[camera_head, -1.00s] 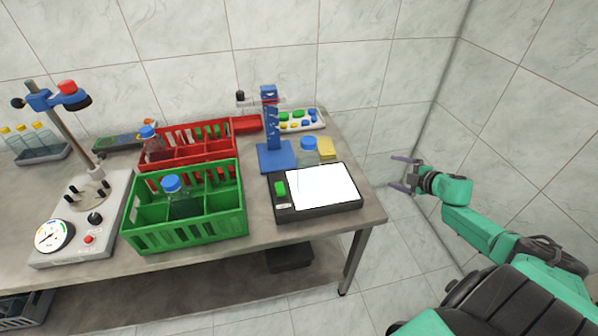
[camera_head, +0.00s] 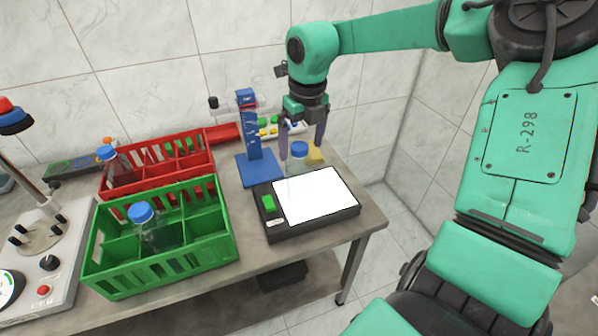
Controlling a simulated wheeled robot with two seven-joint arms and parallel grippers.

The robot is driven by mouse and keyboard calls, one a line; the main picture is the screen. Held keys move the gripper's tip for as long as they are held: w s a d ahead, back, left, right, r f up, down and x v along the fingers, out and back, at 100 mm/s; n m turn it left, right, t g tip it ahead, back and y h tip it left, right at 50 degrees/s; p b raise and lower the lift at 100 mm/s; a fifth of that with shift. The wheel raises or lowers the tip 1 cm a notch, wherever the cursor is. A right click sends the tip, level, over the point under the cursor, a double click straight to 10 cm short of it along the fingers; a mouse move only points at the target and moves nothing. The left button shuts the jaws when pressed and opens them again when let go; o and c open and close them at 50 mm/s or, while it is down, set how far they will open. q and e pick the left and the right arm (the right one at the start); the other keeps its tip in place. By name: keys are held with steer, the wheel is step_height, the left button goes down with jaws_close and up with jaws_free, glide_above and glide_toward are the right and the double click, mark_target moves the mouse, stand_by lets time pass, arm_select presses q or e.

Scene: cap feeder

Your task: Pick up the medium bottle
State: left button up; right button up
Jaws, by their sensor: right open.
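Three clear bottles with blue caps are in view; I cannot tell for sure which is the medium one. One bottle (camera_head: 299,150) stands behind the black pad with a white top (camera_head: 318,193). One bottle (camera_head: 142,214) stands in the green crate (camera_head: 165,262), and another bottle (camera_head: 108,154) stands in the red crate (camera_head: 150,160). My right gripper (camera_head: 302,146) points down, open and empty, over the bottle behind the pad. Its fingers show to either side of the cap; I cannot tell how close they are. My left gripper is out of view.
A blue stand (camera_head: 250,150) rises just left of the right gripper. A yellow block (camera_head: 315,156) and a tray of coloured pieces (camera_head: 275,128) are behind the bottle. A grey device (camera_head: 45,245) stands at the left.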

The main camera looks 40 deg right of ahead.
mark_target(298, 163)
steer(key=f, duration=0.2)
steer(key=f+p, duration=0.1)
steer(key=f, duration=0.1)
steer(key=w+f+p, duration=0.1)
steer(key=f, duration=0.1)
steer(key=shift+f, duration=0.35)
steer(key=shift+w, duration=0.1)
jaws_close()
